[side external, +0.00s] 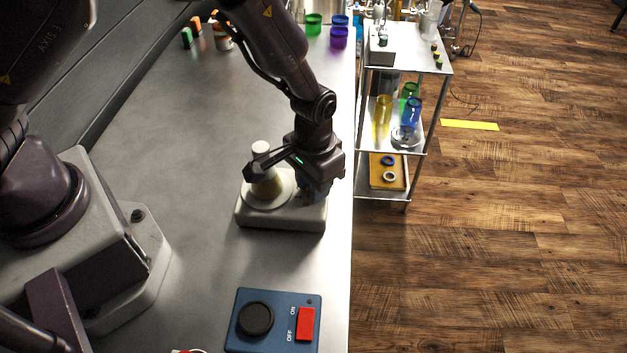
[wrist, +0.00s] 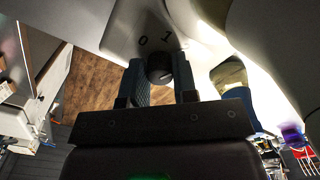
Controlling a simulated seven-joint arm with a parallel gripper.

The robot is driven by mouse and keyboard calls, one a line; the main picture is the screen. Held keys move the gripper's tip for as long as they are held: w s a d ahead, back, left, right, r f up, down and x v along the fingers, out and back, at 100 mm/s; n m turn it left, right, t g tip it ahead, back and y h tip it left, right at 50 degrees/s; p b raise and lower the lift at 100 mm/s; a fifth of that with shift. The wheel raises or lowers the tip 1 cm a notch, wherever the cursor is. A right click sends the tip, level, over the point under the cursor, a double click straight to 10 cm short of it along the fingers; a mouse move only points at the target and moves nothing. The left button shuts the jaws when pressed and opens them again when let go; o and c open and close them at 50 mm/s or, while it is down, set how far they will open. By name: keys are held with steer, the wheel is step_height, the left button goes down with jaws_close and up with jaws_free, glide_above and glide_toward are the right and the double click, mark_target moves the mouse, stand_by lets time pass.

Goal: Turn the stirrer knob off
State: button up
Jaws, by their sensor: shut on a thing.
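The stirrer (side external: 280,216) is a pale grey box with a round plate, standing on the bench near its right edge. A flask with yellowish liquid (side external: 266,185) sits on its plate. My gripper (side external: 316,190) is at the stirrer's right end in the side view, where it hides the knob. In the wrist view the dark round stirrer knob (wrist: 159,67) sits between my two fingers, and my gripper (wrist: 160,80) is shut on it. The marks 0 and 1 show on the stirrer's face beside the knob. Which mark the knob points to is not clear.
A blue box (side external: 244,342) with a black dial and a red ON/OFF switch (side external: 306,324) lies nearer on the bench. Coloured containers (side external: 314,25) stand at the far end. A metal cart (side external: 405,66) with glassware stands beyond the bench's right edge. Bench left of the stirrer is clear.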

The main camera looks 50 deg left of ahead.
steer(key=shift+n, duration=0.3)
steer(key=n, duration=0.3)
steer(key=shift+n, duration=0.4)
steer(key=n, duration=0.4)
steer(key=shift+n, duration=0.3)
steer(key=n, duration=0.4)
steer(key=shift+n, duration=2.4)
steer(key=o, duration=0.9)
